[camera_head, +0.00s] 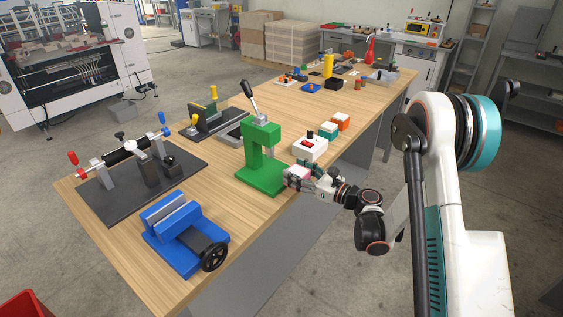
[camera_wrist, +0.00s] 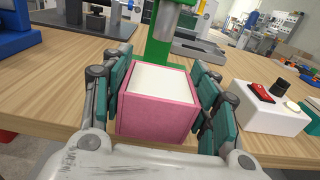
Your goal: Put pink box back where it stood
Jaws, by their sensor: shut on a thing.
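The pink box (camera_wrist: 157,114) has pink sides and a white top, and fills the middle of the wrist view. My gripper (camera_wrist: 160,95) has its teal finger pads on both sides of the box and is shut on it. In the head view my gripper (camera_head: 303,176) is at the table's right edge, just right of the green press (camera_head: 262,150). The box is mostly hidden there behind the fingers. The green press stands directly beyond the box in the wrist view. I cannot tell whether the box touches the table or the press base.
A white box with a red switch (camera_head: 309,147) stands close behind my gripper; teal (camera_head: 328,130) and orange (camera_head: 341,121) boxes stand beyond it. A blue vise (camera_head: 184,232) is at the near end. Bare wooden table (camera_head: 232,214) lies between vise and press.

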